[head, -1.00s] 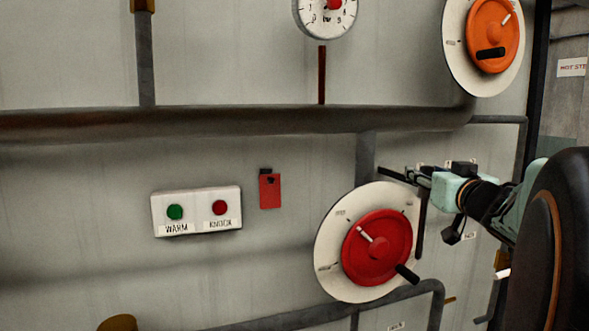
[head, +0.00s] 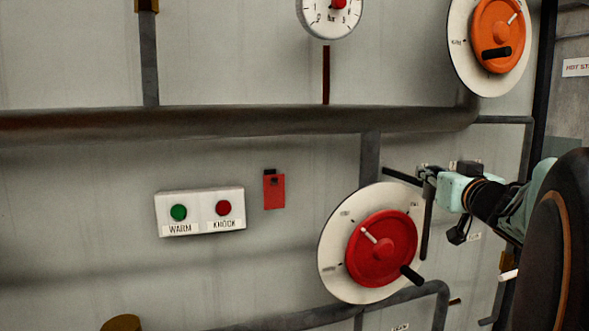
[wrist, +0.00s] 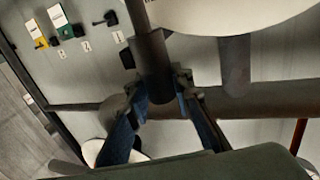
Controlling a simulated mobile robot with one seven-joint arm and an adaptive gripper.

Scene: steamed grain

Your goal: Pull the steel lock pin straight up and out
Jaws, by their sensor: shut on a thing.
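My gripper (head: 428,177) is at the right of the head view, just above and right of the red handwheel. In the wrist view my gripper (wrist: 160,86) has its two fingers on either side of a dark cylindrical grip (wrist: 152,62), shut on it. A thin dark rod (wrist: 136,12) runs from the grip to the top edge of that view. In the head view a dark vertical bar (head: 426,230) hangs below the jaws and a short dark bar (head: 400,176) sticks out to their left. I cannot make out a steel lock pin for certain.
The red handwheel (head: 382,248) on its white disc is close below left of the jaws. A thick pipe (head: 240,121) crosses the wall above. A white button box (head: 199,211) and a red tag (head: 274,191) are left. An orange handwheel (head: 500,35) is upper right.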

